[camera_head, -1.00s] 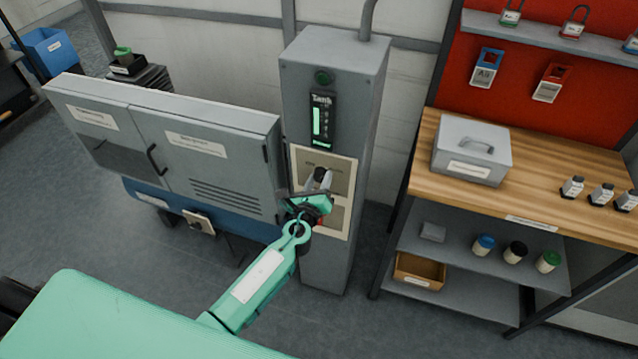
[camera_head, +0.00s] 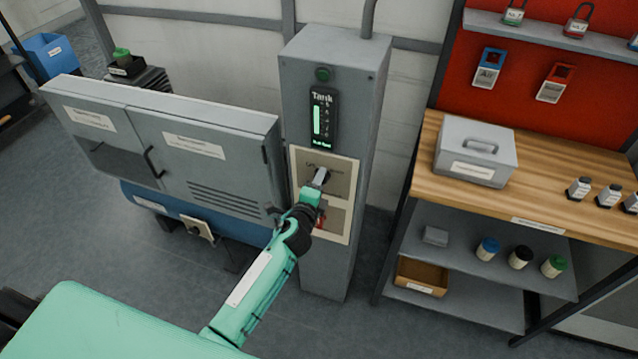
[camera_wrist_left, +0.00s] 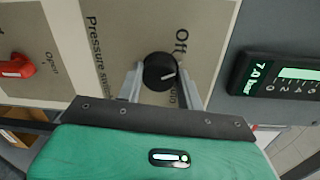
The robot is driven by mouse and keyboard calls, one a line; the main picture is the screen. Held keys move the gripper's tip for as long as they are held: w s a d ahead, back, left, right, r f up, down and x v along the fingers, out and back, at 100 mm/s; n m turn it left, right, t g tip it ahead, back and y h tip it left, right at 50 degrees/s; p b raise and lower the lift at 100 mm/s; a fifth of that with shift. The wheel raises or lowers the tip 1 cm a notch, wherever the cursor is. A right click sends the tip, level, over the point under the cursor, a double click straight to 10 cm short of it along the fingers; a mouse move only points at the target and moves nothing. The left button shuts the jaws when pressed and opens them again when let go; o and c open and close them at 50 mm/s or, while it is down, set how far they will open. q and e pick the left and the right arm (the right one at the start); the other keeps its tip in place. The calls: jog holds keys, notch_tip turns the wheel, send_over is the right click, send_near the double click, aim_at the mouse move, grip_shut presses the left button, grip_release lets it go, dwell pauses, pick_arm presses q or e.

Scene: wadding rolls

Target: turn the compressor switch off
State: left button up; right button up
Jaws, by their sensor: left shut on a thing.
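The compressor switch is a round black knob (camera_wrist_left: 160,71) with a white pointer line, on a beige plate (camera_wrist_left: 205,25) labelled "Pressure switch" and "Off". In the left wrist view my left gripper (camera_wrist_left: 158,82) has its two grey fingers on either side of the knob, shut on it. The pointer line points right and slightly up in that view, below the word "Off". In the head view the left gripper (camera_head: 321,178) reaches the plate on the grey column (camera_head: 335,80), and the knob is mostly hidden by the fingers. My right gripper is not in view.
A red handle (camera_wrist_left: 17,67) marked "Open" sits beside the switch. A lit tank gauge (camera_head: 323,118) is above it. A grey cabinet (camera_head: 200,150) stands left of the column. A wooden bench (camera_head: 560,180) with a grey box (camera_head: 474,150) is at right.

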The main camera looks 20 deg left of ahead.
pick_arm(q)
jog(key=shift+n, duration=1.8)
jog(key=o, duration=1)
jog(key=s+b, duration=0.2)
jog(key=s, duration=1.1)
jog(key=shift+s+a+r+b, duration=0.25)
jog(key=shift+s+r+b, duration=0.05)
jog(key=shift+s+r, duration=0.1)
